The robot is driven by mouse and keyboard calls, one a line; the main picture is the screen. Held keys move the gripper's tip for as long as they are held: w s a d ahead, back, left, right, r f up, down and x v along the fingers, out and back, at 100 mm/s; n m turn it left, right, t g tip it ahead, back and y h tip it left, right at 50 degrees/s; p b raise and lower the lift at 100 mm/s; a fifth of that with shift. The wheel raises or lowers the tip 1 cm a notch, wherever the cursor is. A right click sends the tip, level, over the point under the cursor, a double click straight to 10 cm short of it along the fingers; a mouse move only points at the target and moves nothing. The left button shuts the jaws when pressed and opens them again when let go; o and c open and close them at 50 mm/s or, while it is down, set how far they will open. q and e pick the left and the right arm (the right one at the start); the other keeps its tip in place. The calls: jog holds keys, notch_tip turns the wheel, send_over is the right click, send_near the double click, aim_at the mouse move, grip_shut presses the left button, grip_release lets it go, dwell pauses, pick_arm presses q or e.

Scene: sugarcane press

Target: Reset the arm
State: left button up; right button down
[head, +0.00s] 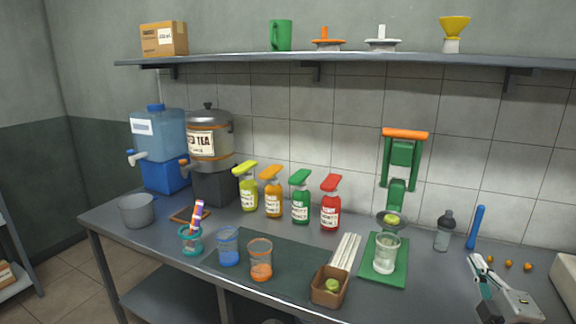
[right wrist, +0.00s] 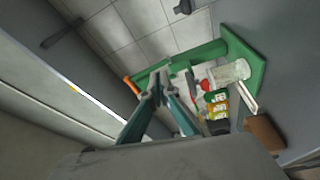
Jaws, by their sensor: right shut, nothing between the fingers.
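My right gripper (head: 481,262) is at the right end of the counter in the head view, shut and empty. In the right wrist view its closed fingers (right wrist: 158,88) point toward the wall and the green press. The green press (head: 401,165) with an orange handle stands to the left of the gripper, apart from it. A lime piece sits in the press and a clear glass (head: 386,254) stands on its green base. The press also shows in the right wrist view (right wrist: 245,62). My left gripper is not in view.
Near the right gripper stand a grey bottle (head: 443,232), a blue stick (head: 476,227) and several small orange fruits (head: 509,264). A brown box (head: 331,287) holding a lime, white stalks (head: 345,251) and an orange cup (head: 260,262) are left of it. A shelf (head: 350,60) runs above.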

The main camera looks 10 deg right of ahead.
jog(key=s+a+f+m+g, duration=0.3)
jog(key=s+a+f+g, duration=0.35)
jog(key=s+f, duration=0.4)
jog(key=s+a+f+m+g, duration=0.2)
jog(key=s+a+f+g, duration=0.4)
jog(key=s+f, duration=0.5)
jog(key=w+a+f+m+t+y, duration=0.3)
jog(key=a+f+t+y, duration=0.2)
jog(key=a+f, duration=0.9)
jog(key=a+y, duration=0.2)
jog(key=shift+a+f+y, duration=0.3)
jog(key=shift+a+y, duration=0.1)
